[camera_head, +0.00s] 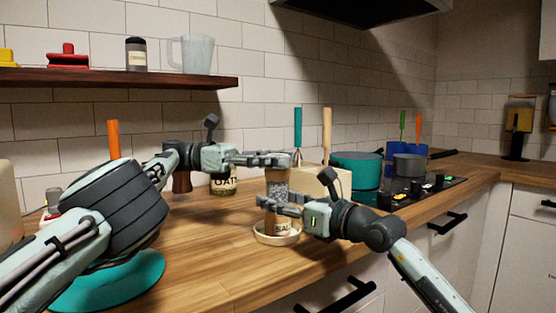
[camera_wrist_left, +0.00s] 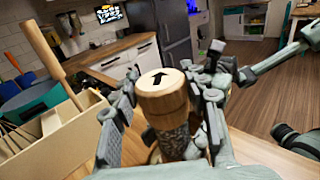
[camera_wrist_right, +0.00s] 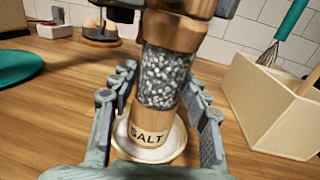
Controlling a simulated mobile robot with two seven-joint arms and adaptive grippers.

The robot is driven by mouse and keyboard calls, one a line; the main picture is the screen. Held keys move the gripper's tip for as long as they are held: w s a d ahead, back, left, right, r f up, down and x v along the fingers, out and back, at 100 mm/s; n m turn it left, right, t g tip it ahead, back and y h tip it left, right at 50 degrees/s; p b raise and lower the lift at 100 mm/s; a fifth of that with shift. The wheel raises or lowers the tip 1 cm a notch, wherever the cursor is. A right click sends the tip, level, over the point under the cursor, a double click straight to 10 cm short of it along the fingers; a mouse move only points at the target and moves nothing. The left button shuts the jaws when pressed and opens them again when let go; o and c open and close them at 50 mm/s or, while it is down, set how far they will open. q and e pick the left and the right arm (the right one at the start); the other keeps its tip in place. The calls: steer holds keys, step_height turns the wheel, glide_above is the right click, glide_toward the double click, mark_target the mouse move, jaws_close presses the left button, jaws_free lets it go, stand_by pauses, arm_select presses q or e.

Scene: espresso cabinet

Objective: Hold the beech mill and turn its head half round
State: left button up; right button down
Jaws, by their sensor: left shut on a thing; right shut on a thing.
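The beech mill (camera_head: 279,184) stands upright with its base in a round pale dish (camera_head: 262,238). It has a clear window of coarse salt and a SALT label, readable in the right wrist view (camera_wrist_right: 165,78). My left gripper (camera_head: 279,160) is shut on the mill's head. My right gripper (camera_head: 275,203) is shut around the lower body. Its fingers (camera_wrist_right: 158,112) flank the mill just above the dish.
An OATS jar (camera_head: 222,184) stands behind my left gripper. A pale wooden utensil box (camera_head: 310,182) and a teal pot (camera_head: 357,170) are to the right, by the dark hob (camera_head: 440,186). A teal plate (camera_head: 140,272) lies at front left. The counter left of the dish is clear.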

arm_select(q)
steer(key=shift+r, duration=0.1)
stand_by(0.3)
steer(key=o, duration=1.2)
steer(key=shift+s, duration=0.1)
steer(key=shift+w+r+n+t, duration=0.2)
steer(key=shift+n+t, duration=0.2)
steer(key=shift+t, duration=0.4)
steer(key=n+t, duration=0.2)
steer(key=t, duration=0.1)
steer(key=n+t, duration=0.1)
steer(key=t, duration=0.1)
steer(key=shift+s+f+n, duration=0.2)
steer(key=shift+s+n, duration=0.05)
steer(key=shift+n, duration=0.05)
steer(key=shift+w+a+m+g, duration=0.2)
steer(key=shift+a+m+g, duration=0.4)
steer(key=shift+a, duration=1.45)
steer(key=shift+w+a+m+g, duration=0.3)
steer(key=shift+a+g, duration=0.5)
steer(key=shift+a, duration=1.2)
steer(key=shift+w+a+m+g, duration=0.15)
steer(key=shift+a+m+g, duration=0.45)
steer(key=shift+a, duration=1.45)
